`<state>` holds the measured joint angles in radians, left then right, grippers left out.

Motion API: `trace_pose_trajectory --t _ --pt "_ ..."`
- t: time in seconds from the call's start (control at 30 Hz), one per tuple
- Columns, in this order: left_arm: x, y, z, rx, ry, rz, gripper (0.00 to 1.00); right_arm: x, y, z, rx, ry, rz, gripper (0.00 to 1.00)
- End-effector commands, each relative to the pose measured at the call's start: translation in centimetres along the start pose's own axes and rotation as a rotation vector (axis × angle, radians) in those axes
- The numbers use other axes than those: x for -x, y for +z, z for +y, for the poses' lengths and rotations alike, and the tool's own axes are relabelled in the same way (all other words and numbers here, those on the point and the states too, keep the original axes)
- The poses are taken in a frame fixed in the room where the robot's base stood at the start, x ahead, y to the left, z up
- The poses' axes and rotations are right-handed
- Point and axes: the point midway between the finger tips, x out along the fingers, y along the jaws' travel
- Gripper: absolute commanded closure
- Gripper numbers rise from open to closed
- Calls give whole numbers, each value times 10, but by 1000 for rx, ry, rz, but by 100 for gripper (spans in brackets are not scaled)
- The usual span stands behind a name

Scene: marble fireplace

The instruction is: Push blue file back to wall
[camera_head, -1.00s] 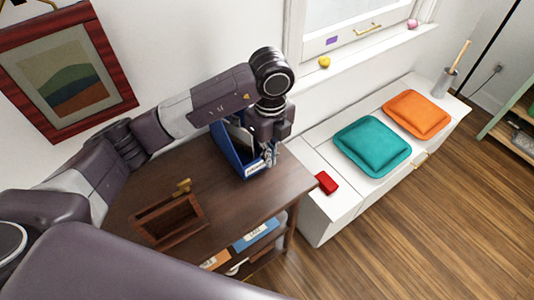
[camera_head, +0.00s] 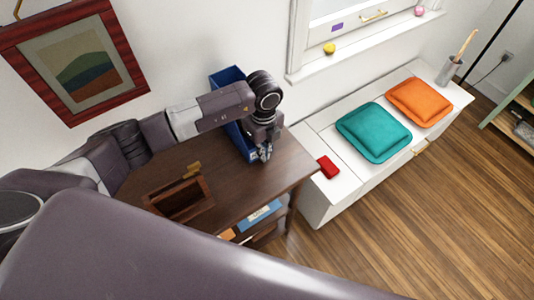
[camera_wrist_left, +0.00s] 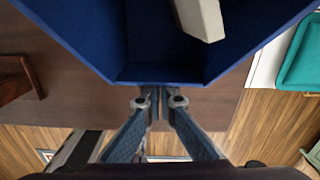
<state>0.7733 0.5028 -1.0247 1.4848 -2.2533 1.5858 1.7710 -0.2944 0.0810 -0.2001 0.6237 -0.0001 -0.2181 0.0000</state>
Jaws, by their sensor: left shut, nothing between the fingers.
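The blue file (camera_head: 228,77) is an open-topped blue box on the dark wooden table (camera_head: 270,185), partly hidden by my left arm in the head view. Its back part shows above the arm against the white wall; I cannot tell whether it touches the wall. The file (camera_wrist_left: 90,40) fills the upper part of the left wrist view, with a pale item inside. My left gripper (camera_head: 264,152) is shut and empty at the file's front end. In the wrist view its fingertips (camera_wrist_left: 159,98) are just at the front edge; contact is unclear. My right gripper is out of view.
A brown wooden tray (camera_head: 180,199) stands on the table to the left. A white bench with a red item (camera_head: 327,167), a teal cushion (camera_head: 374,132) and an orange cushion (camera_head: 419,102) is at right. A framed picture (camera_head: 78,65) hangs on the wall.

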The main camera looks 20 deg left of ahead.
Motion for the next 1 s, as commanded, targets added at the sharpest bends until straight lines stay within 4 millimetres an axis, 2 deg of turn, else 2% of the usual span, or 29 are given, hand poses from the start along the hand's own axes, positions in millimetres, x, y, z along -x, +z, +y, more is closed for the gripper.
trace_pose_trajectory --t 0.27,0.5,1.0 --pt "-1 3 0 1 -1 -1 100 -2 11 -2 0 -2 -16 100" --pt "-2 35 0 3 -1 -2 100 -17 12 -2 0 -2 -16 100" --pt "0 39 0 0 -1 0 100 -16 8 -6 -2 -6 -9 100"
